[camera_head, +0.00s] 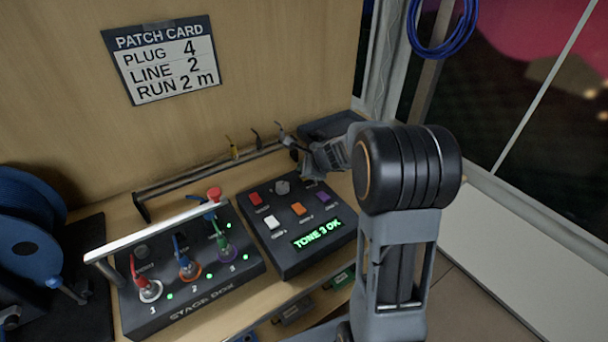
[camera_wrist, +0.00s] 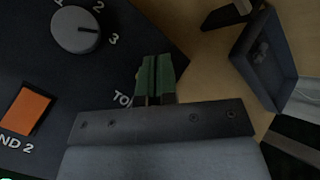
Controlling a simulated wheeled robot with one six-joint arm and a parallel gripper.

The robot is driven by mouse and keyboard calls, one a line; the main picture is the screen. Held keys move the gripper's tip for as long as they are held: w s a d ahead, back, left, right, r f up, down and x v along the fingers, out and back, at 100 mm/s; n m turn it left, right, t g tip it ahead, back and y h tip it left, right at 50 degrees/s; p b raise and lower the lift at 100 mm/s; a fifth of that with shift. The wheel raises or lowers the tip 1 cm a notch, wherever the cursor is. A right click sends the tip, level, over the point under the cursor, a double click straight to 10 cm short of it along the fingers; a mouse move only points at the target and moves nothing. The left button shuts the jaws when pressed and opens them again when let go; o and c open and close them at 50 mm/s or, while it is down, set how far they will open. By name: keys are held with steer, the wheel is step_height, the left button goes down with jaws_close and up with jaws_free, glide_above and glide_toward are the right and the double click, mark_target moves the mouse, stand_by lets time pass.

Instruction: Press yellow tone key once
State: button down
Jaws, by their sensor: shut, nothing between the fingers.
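The dark key panel (camera_head: 280,243) lies on the bench with its lit green display (camera_head: 318,234) reading "TONE 3 OK". I see no yellow key in either view. In the wrist view, a label starting "TO" is partly covered by my shut, empty gripper (camera_wrist: 155,75), whose green fingertips are over the panel's edge area. In the head view my gripper (camera_head: 300,157) reaches down behind the knob (camera_head: 282,187), which also shows in the wrist view (camera_wrist: 76,30). I cannot tell whether the fingertips touch the panel.
Red (camera_head: 254,199), white (camera_head: 272,222), orange (camera_head: 299,209) and purple (camera_head: 321,197) keys sit on the panel. A stage box (camera_head: 205,300) with plugged cables and a silver bar stands left. A patch card (camera_head: 162,60) hangs on the wall. Blue reels stand far left.

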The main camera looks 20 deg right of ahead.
stand_by(0.3)
step_height(320, 180, up, 5)
steer(key=p, duration=0.4)
steer(key=shift+r, duration=0.1)
stand_by(0.8)
